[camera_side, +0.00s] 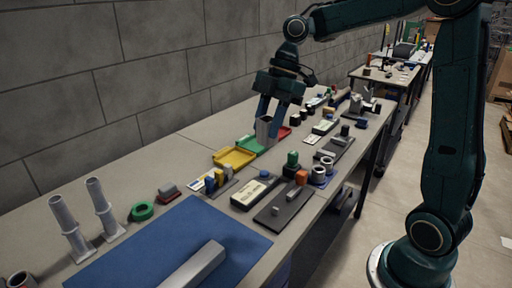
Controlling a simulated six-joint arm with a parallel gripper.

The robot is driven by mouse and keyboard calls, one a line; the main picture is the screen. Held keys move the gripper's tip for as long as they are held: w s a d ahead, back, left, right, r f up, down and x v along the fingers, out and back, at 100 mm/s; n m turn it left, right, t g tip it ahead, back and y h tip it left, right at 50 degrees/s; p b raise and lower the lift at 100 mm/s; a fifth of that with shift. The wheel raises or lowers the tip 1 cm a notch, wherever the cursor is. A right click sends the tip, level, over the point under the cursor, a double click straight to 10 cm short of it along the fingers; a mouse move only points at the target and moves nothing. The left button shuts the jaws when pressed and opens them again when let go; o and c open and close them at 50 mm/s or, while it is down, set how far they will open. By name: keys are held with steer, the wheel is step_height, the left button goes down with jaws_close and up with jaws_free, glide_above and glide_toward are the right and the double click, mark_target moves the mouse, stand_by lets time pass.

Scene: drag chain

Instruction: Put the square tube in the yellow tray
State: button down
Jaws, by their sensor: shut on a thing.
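My gripper (268,126) points down over the trays and is shut on a short grey square tube (264,129), whose dark open top shows between the fingers. The tube is upright, at the right edge of the green tray (249,146); I cannot tell whether it touches anything below. The yellow tray (234,158) lies on the bench to the left of and nearer than the gripper. It looks empty.
Several small parts and holders crowd the bench to the right. A blue mat (150,250) with a long grey bar (195,267) lies in front. Two grey pipe pieces (100,205) stand at left.

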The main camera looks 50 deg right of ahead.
steer(key=w+d+m+t+h, duration=0.1)
steer(key=w+d+m, duration=0.25)
steer(key=w, duration=0.25)
steer(key=w+d+m+t+h, duration=0.1)
steer(key=w+d+m+t, duration=0.15)
steer(key=w+m, duration=0.3)
steer(key=m+h, duration=0.2)
steer(key=m, duration=0.5)
glide_above(230, 158)
steer(key=s, duration=0.3)
steer(key=shift+w+f, duration=0.2)
steer(key=shift+w, duration=0.05)
steer(key=shift+f, duration=0.15)
step_height(230, 158, down, 20)
steer(key=shift+r, duration=0.15)
steer(key=c, duration=1)
jaws_free()
steer(key=shift+f, duration=0.2)
steer(key=shift+o, duration=0.2)
steer(key=shift+r, duration=0.1)
